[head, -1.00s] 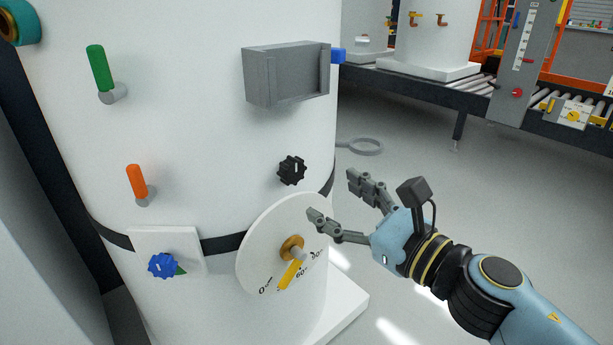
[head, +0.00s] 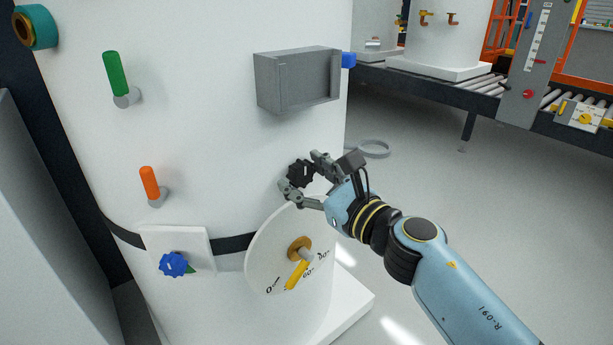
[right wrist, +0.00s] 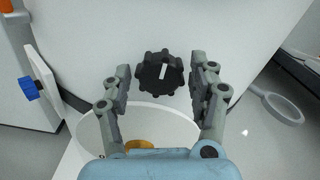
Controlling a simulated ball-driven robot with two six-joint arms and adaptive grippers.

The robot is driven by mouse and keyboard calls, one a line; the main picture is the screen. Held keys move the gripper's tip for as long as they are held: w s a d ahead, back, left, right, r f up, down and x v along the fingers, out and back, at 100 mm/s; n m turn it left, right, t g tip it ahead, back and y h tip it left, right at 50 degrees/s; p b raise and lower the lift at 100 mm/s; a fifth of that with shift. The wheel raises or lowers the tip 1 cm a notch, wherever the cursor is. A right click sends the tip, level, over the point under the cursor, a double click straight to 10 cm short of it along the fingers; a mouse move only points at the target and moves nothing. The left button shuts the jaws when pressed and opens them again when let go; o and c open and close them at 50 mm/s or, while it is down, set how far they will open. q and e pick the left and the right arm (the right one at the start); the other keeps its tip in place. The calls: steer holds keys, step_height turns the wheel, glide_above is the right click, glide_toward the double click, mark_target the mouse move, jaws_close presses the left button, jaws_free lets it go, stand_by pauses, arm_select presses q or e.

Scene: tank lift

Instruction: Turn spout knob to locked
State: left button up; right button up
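A black lobed knob (head: 301,175) sits on the white tank (head: 215,110), below the grey box and above the round dial. In the right wrist view the black knob (right wrist: 153,80) shows a white mark on its face, near upright with its top leaning slightly right. My right gripper (head: 298,171) is open, one finger on either side of this knob; gaps show between fingers and knob in the wrist view. A blue lobed knob (head: 173,264) sits on a white plate at lower left. No readable label shows which is the spout knob. My left gripper is out of view.
The white dial (head: 262,248) with a yellow pointer (head: 297,275) lies just under the right gripper. A grey box (head: 297,80) juts out above it. Green (head: 115,72) and orange (head: 149,184) levers stand to the left. Open floor lies to the right.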

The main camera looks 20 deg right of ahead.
steer(key=c, duration=0.9)
